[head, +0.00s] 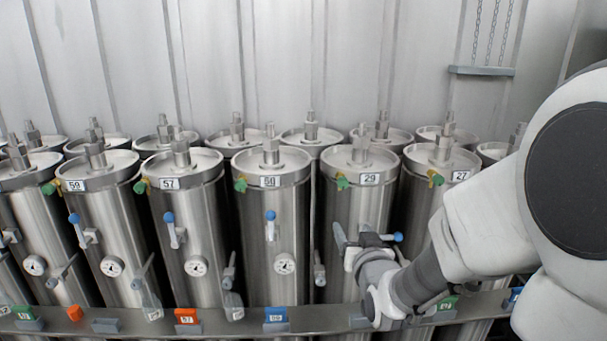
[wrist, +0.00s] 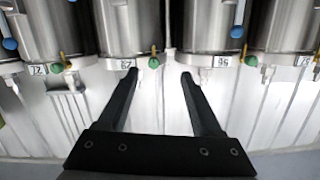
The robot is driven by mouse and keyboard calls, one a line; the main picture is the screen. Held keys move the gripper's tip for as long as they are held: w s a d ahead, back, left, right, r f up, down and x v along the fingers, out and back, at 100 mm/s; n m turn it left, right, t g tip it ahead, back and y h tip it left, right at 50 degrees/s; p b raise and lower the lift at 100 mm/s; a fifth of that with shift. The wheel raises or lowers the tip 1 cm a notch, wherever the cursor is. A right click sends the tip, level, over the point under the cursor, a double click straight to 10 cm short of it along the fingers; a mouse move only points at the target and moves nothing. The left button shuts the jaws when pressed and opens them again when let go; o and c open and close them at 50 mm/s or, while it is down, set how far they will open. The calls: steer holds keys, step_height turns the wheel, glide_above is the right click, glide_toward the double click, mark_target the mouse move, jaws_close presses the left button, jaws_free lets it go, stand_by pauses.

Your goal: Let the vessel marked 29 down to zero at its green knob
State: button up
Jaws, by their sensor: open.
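The vessel marked 29 (head: 365,205) is an upright steel cylinder in the front row, right of centre in the head view. Its green knob (head: 342,182) sits just left of the number plate (head: 370,179), below the lid. In the wrist view, which looks upside down, that green knob (wrist: 153,62) shows beside its plate (wrist: 127,63). My gripper (wrist: 157,74) is open and empty, with the knob in line with the gap between its fingertips, which seem just short of it. In the head view my gripper is in front of the vessel, below the knob. The vessel's gauge is not visible.
Similar vessels stand close on both sides, including one marked 27 (head: 460,175) and one marked 57 (head: 170,184). Blue-tipped levers (head: 270,216) stick out from the fronts. A rail (head: 150,323) with coloured tags runs below. A grey wall stands behind.

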steer(key=d+r+m+t+p, duration=0.1)
steer(key=r+t, duration=0.1)
steer(key=p, duration=0.5)
glide_toward(344, 185)
steer(key=shift+h, duration=0.3)
steer(key=w, duration=0.9)
steer(key=shift+w+a+r, duration=0.15)
steer(key=shift+a, duration=0.05)
jaws_close()
